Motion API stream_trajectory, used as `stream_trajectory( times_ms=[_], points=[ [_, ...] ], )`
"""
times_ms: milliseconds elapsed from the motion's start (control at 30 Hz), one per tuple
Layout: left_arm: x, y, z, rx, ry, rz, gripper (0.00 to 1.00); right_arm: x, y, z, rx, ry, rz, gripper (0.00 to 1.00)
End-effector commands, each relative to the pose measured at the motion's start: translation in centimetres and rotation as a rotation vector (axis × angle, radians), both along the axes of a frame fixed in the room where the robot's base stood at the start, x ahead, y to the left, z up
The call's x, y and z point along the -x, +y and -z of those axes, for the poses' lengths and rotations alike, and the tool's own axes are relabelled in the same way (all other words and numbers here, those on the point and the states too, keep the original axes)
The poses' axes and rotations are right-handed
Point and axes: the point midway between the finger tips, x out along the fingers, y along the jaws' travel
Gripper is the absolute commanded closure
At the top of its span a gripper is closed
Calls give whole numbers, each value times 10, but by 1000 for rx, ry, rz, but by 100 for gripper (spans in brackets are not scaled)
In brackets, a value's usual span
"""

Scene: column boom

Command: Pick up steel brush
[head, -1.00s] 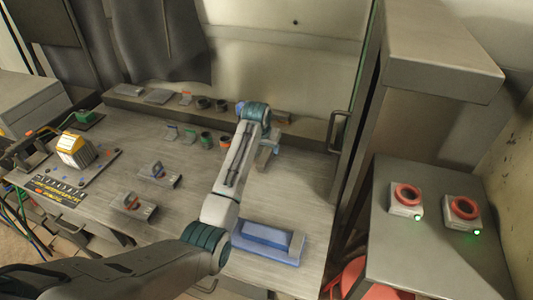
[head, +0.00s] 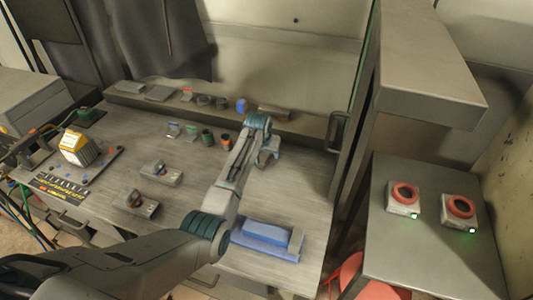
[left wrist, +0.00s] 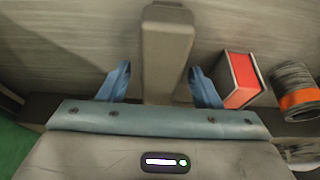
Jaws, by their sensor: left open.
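In the left wrist view a long grey-brown block, which I take to be the steel brush (left wrist: 167,55), lies between my two blue fingertips. The fingers are spread apart, with a gap to the block on each side. I cannot tell how far below the fingers it is. Its lower end is hidden by my gripper body. In the head view my left gripper (head: 267,160) points down over the right rear of the workbench (head: 300,190). In this view the gripper and wrist cover what is beneath them. My right gripper is not in view.
In the head view the back shelf holds several small things and a long block (head: 275,113). A blue tray (head: 262,240) lies in front.

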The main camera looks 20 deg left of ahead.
Motion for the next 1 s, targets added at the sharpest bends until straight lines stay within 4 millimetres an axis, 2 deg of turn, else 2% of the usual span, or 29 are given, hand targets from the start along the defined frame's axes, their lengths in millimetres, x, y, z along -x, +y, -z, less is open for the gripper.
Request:
stream_trajectory(
  times_ms=[600, 667, 867, 900, 1000],
  points=[
    [0, 0, 5, 0, 0, 0, 42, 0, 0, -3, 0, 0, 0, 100],
    [0, 0, 5, 0, 0, 0, 52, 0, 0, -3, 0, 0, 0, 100],
    [0, 0, 5, 0, 0, 0, 91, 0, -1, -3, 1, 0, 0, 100],
    [0, 0, 4, 0, 0, 0, 95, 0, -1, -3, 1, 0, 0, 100],
    [0, 0, 4, 0, 0, 0, 95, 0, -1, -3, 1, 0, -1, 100]
  ],
)
